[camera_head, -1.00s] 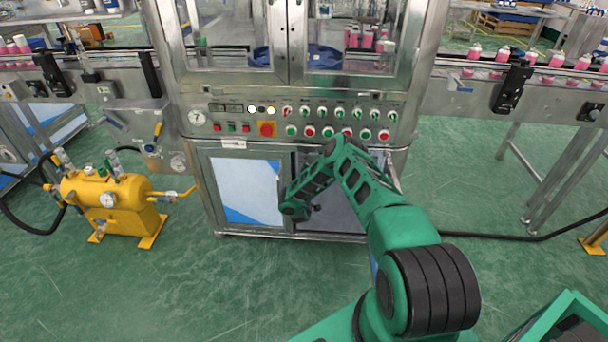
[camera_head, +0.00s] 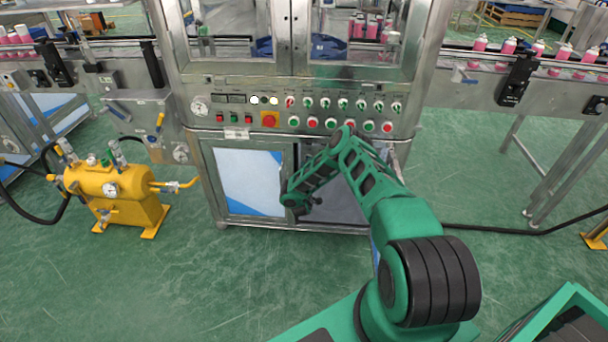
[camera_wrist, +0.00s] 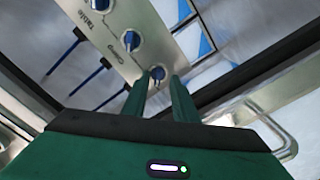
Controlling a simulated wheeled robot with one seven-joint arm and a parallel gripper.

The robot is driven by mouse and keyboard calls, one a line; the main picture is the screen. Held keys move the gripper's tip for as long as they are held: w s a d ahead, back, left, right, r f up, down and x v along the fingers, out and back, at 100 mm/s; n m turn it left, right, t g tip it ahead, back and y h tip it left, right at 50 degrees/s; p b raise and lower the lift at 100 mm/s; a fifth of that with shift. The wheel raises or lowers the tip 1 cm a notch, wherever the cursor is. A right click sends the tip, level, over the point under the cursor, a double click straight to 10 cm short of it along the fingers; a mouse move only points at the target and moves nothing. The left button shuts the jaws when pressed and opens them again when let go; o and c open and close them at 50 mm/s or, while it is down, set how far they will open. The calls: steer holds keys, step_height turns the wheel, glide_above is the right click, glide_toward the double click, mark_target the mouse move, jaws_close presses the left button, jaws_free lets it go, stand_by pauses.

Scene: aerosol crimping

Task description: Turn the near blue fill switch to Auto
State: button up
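In the wrist view, a metal switch panel (camera_wrist: 112,38) carries a row of blue switches. One blue switch (camera_wrist: 100,5) is beside the label "Table" and another blue switch (camera_wrist: 131,40) is beside "Crimp". The nearest blue switch (camera_wrist: 157,73) sits at the fingertips of my gripper (camera_wrist: 159,80), in the gap between them. Its label is hidden or unreadable. The two green fingers are apart, with no clear contact on the switch. In the head view my arm reaches toward the machine; my gripper and the blue switches cannot be made out there.
The machine's front panel (camera_head: 330,91) has rows of buttons, rotary switches and a red stop button (camera_head: 270,119). A yellow tank (camera_head: 112,185) stands on the floor at left. Conveyors with pink bottles (camera_head: 508,46) flank the machine. Green floor (camera_head: 200,290) is open in front.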

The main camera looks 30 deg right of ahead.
steer(key=v, duration=0.9)
steer(key=shift+s+a, duration=0.25)
steer(key=shift+a, duration=0.1)
